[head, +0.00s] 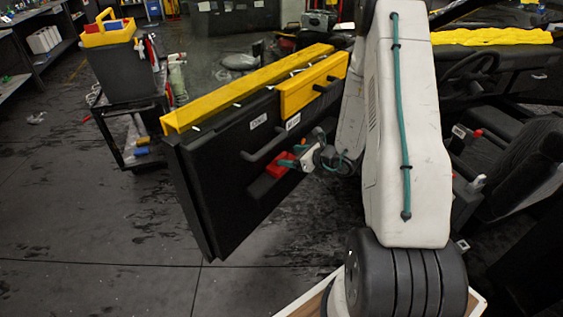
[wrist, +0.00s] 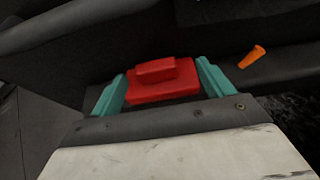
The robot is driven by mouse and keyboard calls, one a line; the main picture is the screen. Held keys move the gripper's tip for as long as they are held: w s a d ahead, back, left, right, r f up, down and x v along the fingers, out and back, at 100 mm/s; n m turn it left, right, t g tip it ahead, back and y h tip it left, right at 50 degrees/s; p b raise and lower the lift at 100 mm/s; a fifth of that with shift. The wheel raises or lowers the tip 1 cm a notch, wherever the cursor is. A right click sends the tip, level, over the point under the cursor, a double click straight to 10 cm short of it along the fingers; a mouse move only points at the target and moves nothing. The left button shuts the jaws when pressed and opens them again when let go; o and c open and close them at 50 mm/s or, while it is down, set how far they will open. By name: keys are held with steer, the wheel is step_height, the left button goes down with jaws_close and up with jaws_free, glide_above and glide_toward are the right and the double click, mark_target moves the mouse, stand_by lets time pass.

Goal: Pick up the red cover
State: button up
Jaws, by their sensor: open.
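The red cover (wrist: 165,83) is a flat red block with a smaller raised block on top. In the wrist view it sits between the two teal fingers of my gripper (wrist: 160,88), which are spread on either side of it. A small gap shows by the fingers, and I cannot tell whether either one touches it. In the head view the red cover (head: 278,168) is at the black door panel (head: 222,190), below its handle. My gripper (head: 292,162) is right at it there, partly hiding it.
Yellow strips (head: 250,88) run along the panel's top edge. An orange object (wrist: 252,57) lies right of the fingers in the wrist view. A black cart (head: 135,115) with a yellow caddy stands behind left. A car seat (head: 525,150) is at right. Floor at front left is clear.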

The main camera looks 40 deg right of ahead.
mark_target(281, 155)
steer(key=x, duration=0.5)
steer(key=shift+s+a, duration=0.15)
steer(key=shift+a, duration=0.2)
steer(key=c, duration=1.1)
steer(key=shift+r, duration=0.1)
steer(key=shift+r, duration=0.1)
